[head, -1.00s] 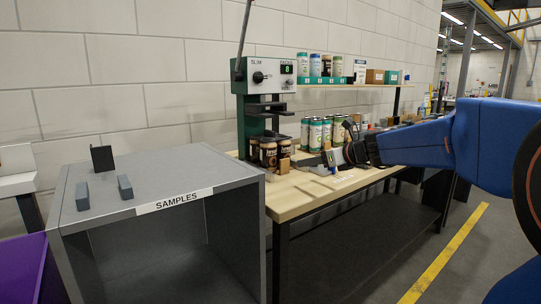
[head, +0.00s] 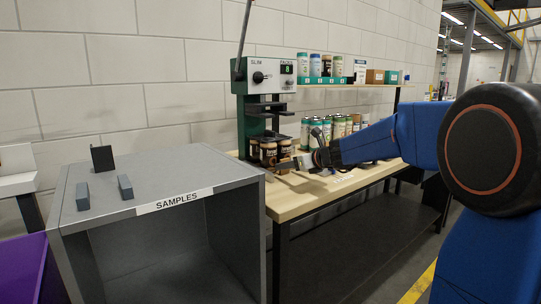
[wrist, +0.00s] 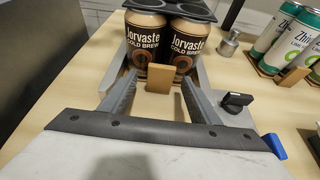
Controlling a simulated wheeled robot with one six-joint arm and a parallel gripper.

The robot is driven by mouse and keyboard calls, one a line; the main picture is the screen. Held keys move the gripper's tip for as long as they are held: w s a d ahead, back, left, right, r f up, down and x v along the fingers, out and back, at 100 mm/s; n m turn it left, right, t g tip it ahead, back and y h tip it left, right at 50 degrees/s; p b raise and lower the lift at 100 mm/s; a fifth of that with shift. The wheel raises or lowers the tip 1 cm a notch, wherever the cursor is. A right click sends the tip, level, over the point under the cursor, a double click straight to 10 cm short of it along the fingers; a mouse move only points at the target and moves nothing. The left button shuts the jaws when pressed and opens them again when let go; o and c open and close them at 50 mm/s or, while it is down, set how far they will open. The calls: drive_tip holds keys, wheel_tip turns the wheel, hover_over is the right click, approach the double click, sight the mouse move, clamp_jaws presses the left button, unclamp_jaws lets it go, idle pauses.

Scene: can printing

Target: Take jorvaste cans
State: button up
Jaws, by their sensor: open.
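The Jorvaste cold brew cans, brown and black with tan tops, stand upright under the green press. Two show in the wrist view, left (wrist: 144,42) and right (wrist: 187,46), beneath a dark carrier (wrist: 172,9) with round openings. They also show in the head view (head: 268,152). A small tan block (wrist: 159,80) stands in front of them. My gripper (wrist: 159,86) is open, its two grey fingers pointing at the cans, with the block appearing between the fingertips. In the head view my gripper (head: 297,164) is close to the right front of the cans. Whether it touches anything is unclear.
The press (head: 263,98) stands on the wooden bench (head: 295,206). Green-white cans (wrist: 291,42) stand to the right, with a metal knob (wrist: 229,43) and black knob (wrist: 236,101) nearer. The grey SAMPLES cabinet (head: 150,165) is at left. A shelf (head: 345,84) hangs behind.

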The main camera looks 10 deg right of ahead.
drive_tip(key=shift+x, duration=0.8)
drive_tip(key=c, duration=1.2)
drive_tip(key=shift+o, duration=0.2)
